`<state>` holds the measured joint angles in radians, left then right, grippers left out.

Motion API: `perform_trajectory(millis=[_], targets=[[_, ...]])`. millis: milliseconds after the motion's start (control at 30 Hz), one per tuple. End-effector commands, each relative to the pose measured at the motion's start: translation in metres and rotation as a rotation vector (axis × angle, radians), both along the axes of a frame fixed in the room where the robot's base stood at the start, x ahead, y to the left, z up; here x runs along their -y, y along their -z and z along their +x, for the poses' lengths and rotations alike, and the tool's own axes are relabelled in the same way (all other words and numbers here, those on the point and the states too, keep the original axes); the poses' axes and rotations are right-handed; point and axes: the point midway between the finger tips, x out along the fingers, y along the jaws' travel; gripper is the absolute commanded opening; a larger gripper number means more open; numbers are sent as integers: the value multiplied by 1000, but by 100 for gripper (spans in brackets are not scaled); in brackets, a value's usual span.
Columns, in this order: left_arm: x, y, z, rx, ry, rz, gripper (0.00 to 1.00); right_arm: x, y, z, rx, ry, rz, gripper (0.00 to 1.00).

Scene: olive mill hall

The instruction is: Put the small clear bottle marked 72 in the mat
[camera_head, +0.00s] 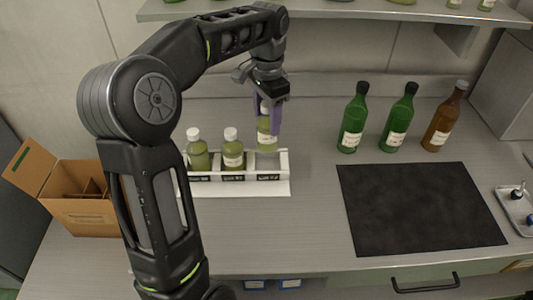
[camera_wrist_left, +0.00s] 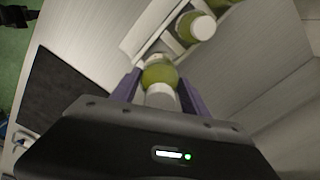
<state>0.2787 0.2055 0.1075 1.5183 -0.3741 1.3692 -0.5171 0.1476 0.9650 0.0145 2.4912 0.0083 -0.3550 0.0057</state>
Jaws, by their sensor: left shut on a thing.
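My left gripper (camera_head: 269,112) is shut on a small clear bottle (camera_head: 266,138) of yellow-green oil with a pale label, whose number I cannot read. The bottle is upright, raised above the right slot of a white rack (camera_head: 283,165), higher than the two bottles beside it. In the left wrist view, the purple fingers (camera_wrist_left: 159,88) stand on either side of the held bottle (camera_wrist_left: 160,74) and its white cap. The black mat (camera_head: 420,210) lies flat and bare to the right on the counter; it also shows in the left wrist view (camera_wrist_left: 60,88). My right gripper is not in view.
Two similar white-capped bottles (camera_head: 198,155) (camera_head: 233,155) stand in the rack. Two green bottles (camera_head: 353,122) (camera_head: 397,122) and a brown one (camera_head: 443,122) stand behind the mat. A cardboard box (camera_head: 85,212) is at left, a small tray (camera_head: 518,222) at right. A shelf (camera_head: 340,8) hangs above.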

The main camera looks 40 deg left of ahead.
Motion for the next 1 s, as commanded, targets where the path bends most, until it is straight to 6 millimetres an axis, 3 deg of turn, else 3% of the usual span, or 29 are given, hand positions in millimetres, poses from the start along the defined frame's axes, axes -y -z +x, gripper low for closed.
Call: perform_trajectory(millis=[33,233,600,900,1000], targets=[[0,12,-1,-4,0,-1,0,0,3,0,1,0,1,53],[0,40,0,-1,0,-1,0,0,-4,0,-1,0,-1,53],[0,46,0,0,-1,0,0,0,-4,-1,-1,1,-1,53],[0,80,0,-1,0,0,0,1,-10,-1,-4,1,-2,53],[0,82,0,1,0,0,0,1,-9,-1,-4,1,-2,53]])
